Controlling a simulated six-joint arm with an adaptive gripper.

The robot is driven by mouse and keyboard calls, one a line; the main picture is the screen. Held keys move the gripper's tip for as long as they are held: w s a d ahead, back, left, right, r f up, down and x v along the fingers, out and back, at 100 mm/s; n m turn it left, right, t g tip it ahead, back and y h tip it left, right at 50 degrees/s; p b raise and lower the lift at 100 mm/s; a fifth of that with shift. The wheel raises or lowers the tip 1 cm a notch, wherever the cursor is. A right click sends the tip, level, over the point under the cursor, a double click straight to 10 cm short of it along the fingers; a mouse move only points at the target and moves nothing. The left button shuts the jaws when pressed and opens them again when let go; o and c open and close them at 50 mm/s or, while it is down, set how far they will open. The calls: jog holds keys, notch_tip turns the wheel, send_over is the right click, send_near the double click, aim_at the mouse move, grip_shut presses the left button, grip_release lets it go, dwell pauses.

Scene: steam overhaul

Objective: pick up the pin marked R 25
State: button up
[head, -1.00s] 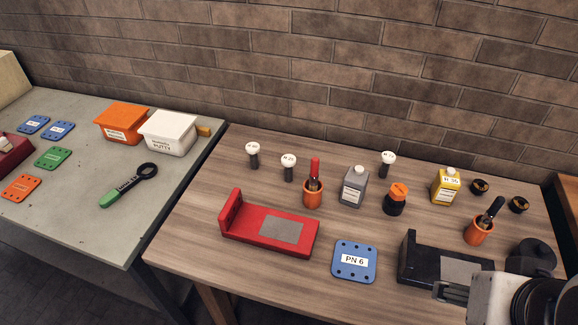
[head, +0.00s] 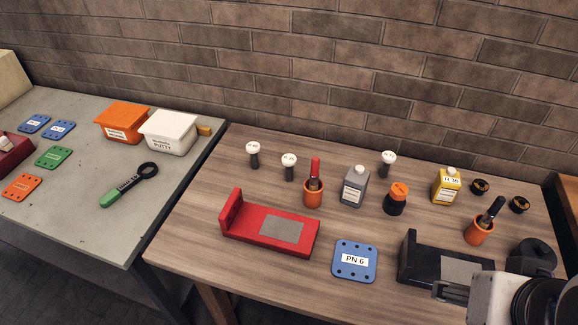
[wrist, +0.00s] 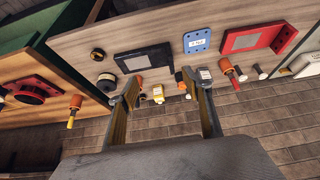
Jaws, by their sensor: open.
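Three dark pins with round white heads stand upright at the back of the wooden table. The middle one, whose small label seems to read R 25 (head: 289,161), stands just left of an orange cup with a red-handled tool. The far-left pin (head: 253,149) and the right pin (head: 388,158) have labels too small for me to read surely. Two pins also show at the right of the wrist view, the nearer likely the R 25 pin (wrist: 261,72). My gripper (head: 452,292) is open and empty at the table's front right, far from the pins; its fingers also show in the wrist view (wrist: 160,88).
A grey bottle (head: 354,187), an orange-capped dark bottle (head: 397,200) and a yellow bottle (head: 445,187) stand among the pins. The orange cup (head: 313,198) is close beside the R 25 pin. A red fixture (head: 250,237), blue plate (head: 354,278) and black fixture (head: 424,268) lie in front.

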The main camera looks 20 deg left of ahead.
jog(key=n+t+y, duration=0.3)
jog(key=t, duration=0.4)
send_over(289, 162)
jog(key=s, duration=0.4)
notch_tip(289, 162, down, 13)
jog(key=shift+m+t+h, duration=0.4)
jog(key=shift+m, duration=0.2)
jog(key=shift+s+d+f, duration=0.15)
jog(key=shift+s+f, duration=0.1)
jog(key=shift+f, duration=0.9)
jog(key=shift+s+d+f, duration=0.2)
jog(key=shift+f, duration=1)
jog(key=shift+s+d+f, duration=0.15)
jog(key=shift+s+f, duration=0.1)
jog(key=shift+f, duration=0.9)
jog(key=shift+x, duration=1.3)
